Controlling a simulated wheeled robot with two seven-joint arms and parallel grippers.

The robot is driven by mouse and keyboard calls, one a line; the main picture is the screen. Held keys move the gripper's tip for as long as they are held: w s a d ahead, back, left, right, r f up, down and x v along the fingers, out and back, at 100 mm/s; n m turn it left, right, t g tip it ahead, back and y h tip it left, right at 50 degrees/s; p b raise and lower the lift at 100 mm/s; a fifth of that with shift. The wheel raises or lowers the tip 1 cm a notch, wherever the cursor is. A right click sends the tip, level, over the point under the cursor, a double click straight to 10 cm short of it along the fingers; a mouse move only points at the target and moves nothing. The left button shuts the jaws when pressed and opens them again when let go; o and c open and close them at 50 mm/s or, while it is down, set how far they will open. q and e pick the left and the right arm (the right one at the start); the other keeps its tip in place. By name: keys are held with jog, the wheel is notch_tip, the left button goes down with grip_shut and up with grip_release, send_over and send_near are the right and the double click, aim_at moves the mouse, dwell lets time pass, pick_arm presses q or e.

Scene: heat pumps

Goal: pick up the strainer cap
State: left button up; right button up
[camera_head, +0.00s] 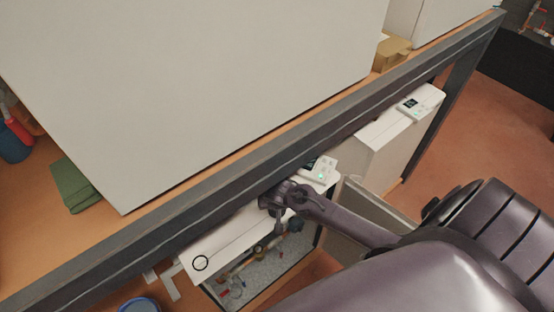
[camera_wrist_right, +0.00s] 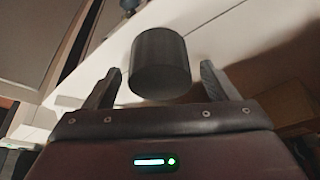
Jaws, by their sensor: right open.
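A dark grey cylinder (camera_wrist_right: 160,62), which looks like the strainer cap, stands out against a white surface in the right wrist view. My right gripper (camera_wrist_right: 161,74) is open, with one finger to each side of the cylinder in the picture. I cannot tell whether the cylinder is fully between the fingers, and no contact shows. In the head view my right gripper (camera_head: 272,200) is at the top of a white unit (camera_head: 228,240), below the bench edge. The cap cannot be made out there. My left gripper is not in view.
The dark bench edge (camera_head: 250,163) runs close above my right gripper. White controllers (camera_head: 322,170) (camera_head: 416,106) sit on the units. A blue bucket (camera_head: 140,305) is lower left.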

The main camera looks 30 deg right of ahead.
jog(key=shift+c, duration=0.4)
jog(key=c, duration=1)
jog(key=shift+r, duration=0.15)
